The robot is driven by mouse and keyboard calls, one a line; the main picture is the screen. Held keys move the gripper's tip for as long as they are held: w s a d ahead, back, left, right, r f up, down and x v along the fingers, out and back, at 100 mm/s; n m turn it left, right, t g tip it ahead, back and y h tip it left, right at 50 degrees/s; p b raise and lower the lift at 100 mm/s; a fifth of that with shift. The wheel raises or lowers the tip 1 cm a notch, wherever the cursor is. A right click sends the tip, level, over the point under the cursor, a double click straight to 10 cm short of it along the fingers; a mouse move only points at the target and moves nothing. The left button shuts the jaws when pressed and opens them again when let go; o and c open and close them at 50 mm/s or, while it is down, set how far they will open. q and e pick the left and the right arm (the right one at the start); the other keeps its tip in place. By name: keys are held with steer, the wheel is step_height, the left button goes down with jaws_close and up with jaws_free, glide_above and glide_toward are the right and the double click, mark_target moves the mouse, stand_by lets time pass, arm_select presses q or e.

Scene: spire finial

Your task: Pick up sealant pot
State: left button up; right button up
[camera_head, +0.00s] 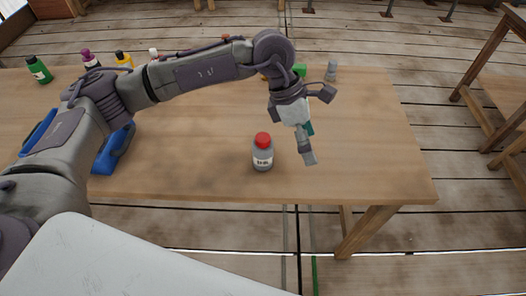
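A small grey pot with a red cap and a pale label (263,158), which looks like the sealant pot, stands upright near the front edge of the wooden table (370,150). My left arm reaches over the table from the left. My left gripper (309,158) points down just to the right of the pot, apart from it in the picture. Its fingers show edge-on, so I cannot tell whether they are open. A green patch (310,128) shows behind the gripper; I cannot tell what it is. My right gripper is not in view.
A green bottle (38,70), a purple-capped bottle (90,59) and a yellow bottle (123,59) stand at the back left. A grey bottle (331,71) stands at the back, right of my arm. Blue objects (113,150) lie partly behind my arm. The table's right side is clear.

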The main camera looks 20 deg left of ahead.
mark_target(263, 137)
arm_select(q)
steer(key=w+a+y, duration=0.1)
steer(key=a, duration=0.2)
steer(key=w+a+r+t+y, duration=0.1)
steer(key=w+a+y, duration=0.1)
steer(key=a, duration=0.2)
steer(key=w+a+y, duration=0.1)
steer(key=a+y, duration=0.1)
steer(key=a, duration=0.2)
steer(key=shift+w+a+r, duration=0.15)
steer(key=shift+w+r, duration=0.1)
steer(key=shift+r, duration=0.05)
steer(key=shift+a+f+n, duration=0.2)
steer(key=shift+a+n, duration=0.1)
step_height(263, 137, down, 8)
steer(key=shift+d+r+p, duration=0.1)
steer(key=shift+p, duration=0.7)
step_height(263, 137, down, 5)
steer(key=shift+d+r+p, duration=0.1)
steer(key=shift+p, duration=0.9)
steer(key=shift+f, duration=0.3)
steer(key=c, duration=1.2)
steer(key=shift+c, duration=0.6)
steer(key=shift+r, duration=0.15)
